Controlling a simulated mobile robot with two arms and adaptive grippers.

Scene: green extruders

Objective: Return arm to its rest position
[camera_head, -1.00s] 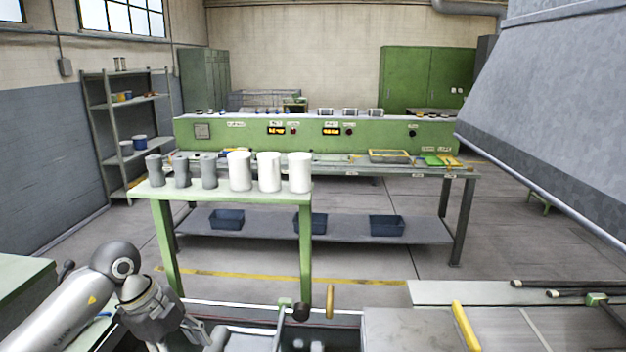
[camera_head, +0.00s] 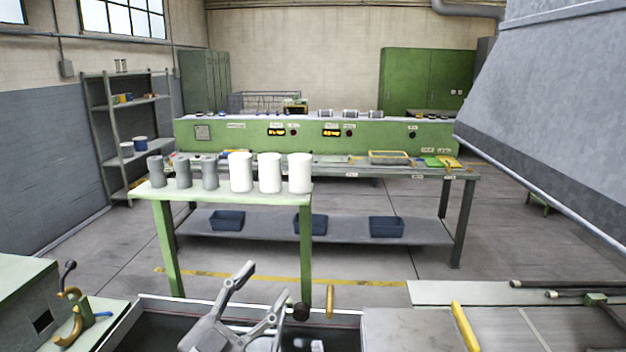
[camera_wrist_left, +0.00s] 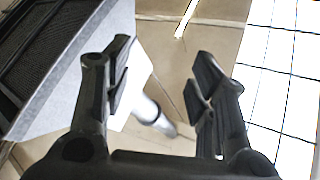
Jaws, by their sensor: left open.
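My left gripper (camera_head: 262,284) is at the bottom middle of the head view. Its two grey fingers stand apart and point up and to the right. In the left wrist view my left gripper (camera_wrist_left: 163,78) shows both dark fingers well apart, with nothing between them. That view looks toward a beige wall, with a bright window (camera_wrist_left: 285,70) on the right and a grey sloped hood (camera_wrist_left: 60,60) on the left. My right gripper is not in view.
A pale green table (camera_head: 220,194) with grey and white cylinders stands beyond my left gripper. A green machine (camera_head: 36,290) with a yellow clamp is at lower left. A grey hood (camera_head: 560,100) fills the upper right. Free floor lies beyond the near benches.

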